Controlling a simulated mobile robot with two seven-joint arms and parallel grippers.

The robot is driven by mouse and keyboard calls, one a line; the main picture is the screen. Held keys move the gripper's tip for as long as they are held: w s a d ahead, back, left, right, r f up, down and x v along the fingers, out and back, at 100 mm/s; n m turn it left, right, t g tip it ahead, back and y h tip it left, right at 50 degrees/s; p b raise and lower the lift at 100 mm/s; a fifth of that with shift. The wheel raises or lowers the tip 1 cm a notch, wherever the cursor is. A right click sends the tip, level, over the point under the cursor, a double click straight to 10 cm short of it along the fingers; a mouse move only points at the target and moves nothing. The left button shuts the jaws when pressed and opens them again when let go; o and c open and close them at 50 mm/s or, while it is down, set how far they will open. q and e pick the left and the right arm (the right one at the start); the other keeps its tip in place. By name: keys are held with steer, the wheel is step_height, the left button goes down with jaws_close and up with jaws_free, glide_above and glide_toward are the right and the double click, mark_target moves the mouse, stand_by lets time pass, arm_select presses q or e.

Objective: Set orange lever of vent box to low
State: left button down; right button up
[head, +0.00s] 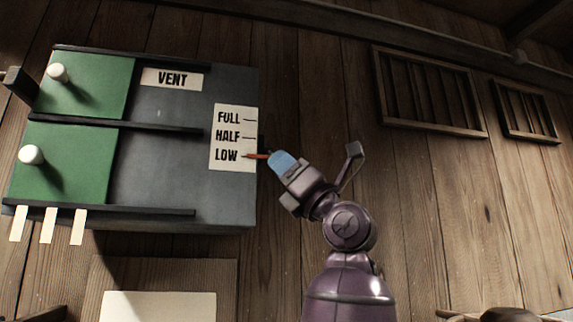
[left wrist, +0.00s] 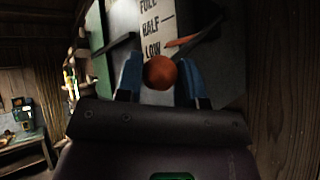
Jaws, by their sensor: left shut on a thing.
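The vent box (head: 225,80) is a grey box on the plank wall, with a white label (head: 233,111) reading FULL, HALF and LOW. The orange lever (head: 256,156) sticks out at the box's right side, and its tip lies level with the LOW mark. My left gripper (head: 281,160) has blue fingers and is at the lever from the right. In the left wrist view, the lever's round orange knob (left wrist: 160,72) sits between the blue fingers, which are shut on it. The fingers hide the knob in the head view. My right gripper is not in view.
Two green panels with white knobs (head: 57,73) (head: 31,155) sit in dark rails on the box's left part. White strips (head: 47,225) hang below. Slatted wooden frames (head: 430,90) are on the wall at right. The wall right of the box is otherwise mostly clear.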

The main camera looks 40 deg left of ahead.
arm_select(q)
steer(key=shift+a, duration=0.15)
steer(key=c, duration=1.1)
jaws_free()
steer(key=o, duration=0.3)
steer(key=shift+w+a+f, duration=0.15)
steer(key=shift+w+a, duration=0.05)
steer(key=shift+a, duration=0.05)
steer(key=shift+s+d, duration=0.1)
steer(key=shift+d, duration=0.2)
steer(key=shift+b+v, duration=0.8)
steer(key=shift+v, duration=4.45)
